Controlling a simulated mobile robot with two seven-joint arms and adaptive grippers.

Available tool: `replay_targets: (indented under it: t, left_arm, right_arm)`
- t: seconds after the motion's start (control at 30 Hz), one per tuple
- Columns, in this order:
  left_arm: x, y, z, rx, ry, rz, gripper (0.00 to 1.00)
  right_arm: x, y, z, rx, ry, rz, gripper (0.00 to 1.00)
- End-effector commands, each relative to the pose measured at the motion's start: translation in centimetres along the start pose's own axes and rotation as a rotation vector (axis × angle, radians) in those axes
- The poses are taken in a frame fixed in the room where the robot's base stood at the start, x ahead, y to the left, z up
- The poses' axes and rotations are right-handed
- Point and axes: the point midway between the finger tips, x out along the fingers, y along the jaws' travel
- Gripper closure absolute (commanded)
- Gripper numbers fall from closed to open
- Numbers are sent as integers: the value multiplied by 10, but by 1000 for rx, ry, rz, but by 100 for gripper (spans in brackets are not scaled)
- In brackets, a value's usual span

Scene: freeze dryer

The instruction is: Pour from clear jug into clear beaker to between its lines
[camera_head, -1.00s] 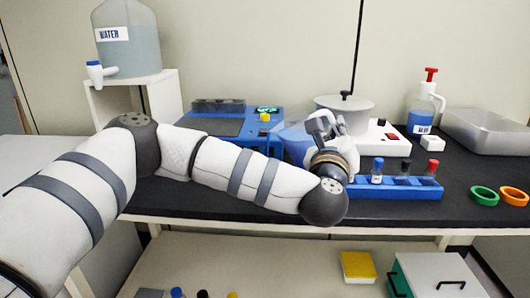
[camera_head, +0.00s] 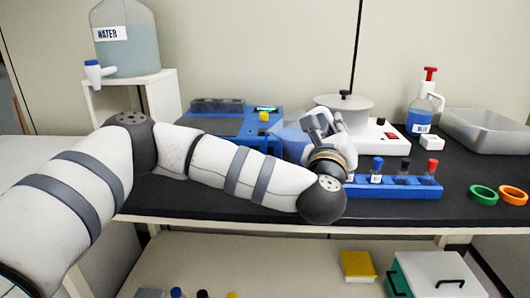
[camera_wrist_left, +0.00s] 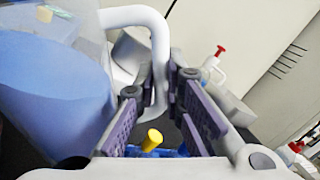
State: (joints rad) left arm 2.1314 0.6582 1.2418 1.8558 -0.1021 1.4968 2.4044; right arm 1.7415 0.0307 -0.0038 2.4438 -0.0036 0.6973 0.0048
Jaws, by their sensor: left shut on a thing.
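My left gripper (camera_head: 318,126) is above the bench, near the middle of the head view. In the left wrist view its fingers (camera_wrist_left: 163,85) are shut on the white handle (camera_wrist_left: 150,20) of the clear jug. The jug (camera_wrist_left: 60,80) holds blue liquid and fills the left of that view, with the liquid's surface slanted against the jug's wall. In the head view the jug (camera_head: 291,140) is partly hidden behind my gripper. I cannot make out the clear beaker; it may be hidden behind the jug or arm. My right gripper is not in view.
A blue rack (camera_head: 400,191) with capped vials stands right of my gripper. A blue device (camera_head: 215,128) is behind my arm. A white stirrer with a pot (camera_head: 345,112), a blue-liquid pump bottle (camera_head: 420,118), a clear bin (camera_head: 488,130) and two rings (camera_head: 484,195) sit farther right. A water tank (camera_head: 128,45) stands left.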

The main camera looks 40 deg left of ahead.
Motion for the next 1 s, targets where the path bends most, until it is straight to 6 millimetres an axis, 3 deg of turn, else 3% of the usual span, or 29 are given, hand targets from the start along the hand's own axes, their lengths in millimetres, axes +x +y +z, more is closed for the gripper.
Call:
replay_targets:
  t: [1.0]
  left_arm:
    - [-3, -3, 9, -46, -12, -1, 100]
  right_arm:
    - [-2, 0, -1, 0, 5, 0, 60]
